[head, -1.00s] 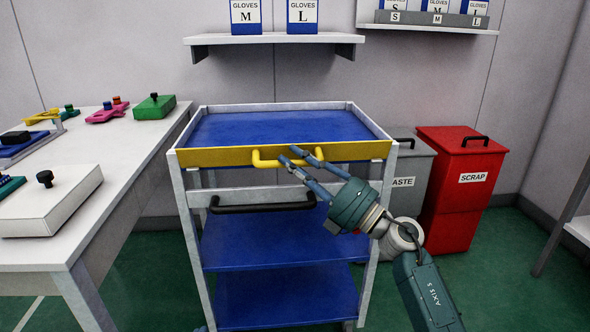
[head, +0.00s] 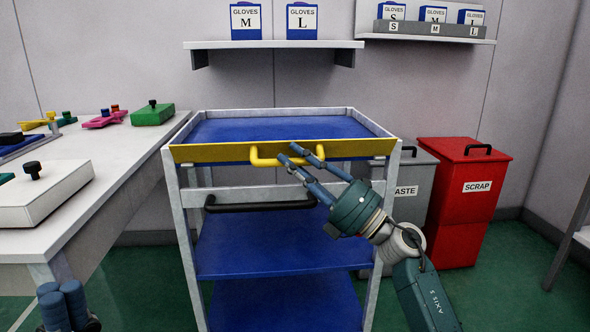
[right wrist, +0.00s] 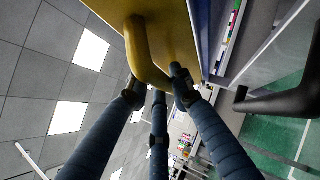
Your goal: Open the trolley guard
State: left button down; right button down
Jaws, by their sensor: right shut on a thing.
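The trolley guard (head: 215,153) is a yellow panel along the front top edge of the trolley (head: 177,220). It looks near upright; I cannot tell whether it tilts slightly outward. Its yellow bar handle (head: 262,160) sticks out from the middle. My right gripper (head: 299,153) is shut on the right part of this handle. The right wrist view shows the handle (right wrist: 141,50) close up, with fingers (right wrist: 160,85) around its lower bend. My left gripper (head: 62,300) is at the bottom left, away from the trolley, only partly in view.
A black handle (head: 260,207) crosses the trolley front below the guard. A white table (head: 110,190) with fixtures stands at the left. Grey waste (head: 408,205) and red scrap (head: 460,200) bins stand at the right. A glove shelf (head: 270,45) hangs above.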

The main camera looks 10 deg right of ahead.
jog(key=shift+d+f+n+y+b, duration=0.1)
jog(key=shift+f+n+y+b, duration=0.25)
jog(key=shift+b, duration=0.65)
jog(key=shift+r, duration=0.1)
jog(key=c, duration=1.5)
grip_release()
jog(key=shift+s, duration=0.1)
jog(key=v, duration=1.2)
jog(key=shift+c, duration=0.3)
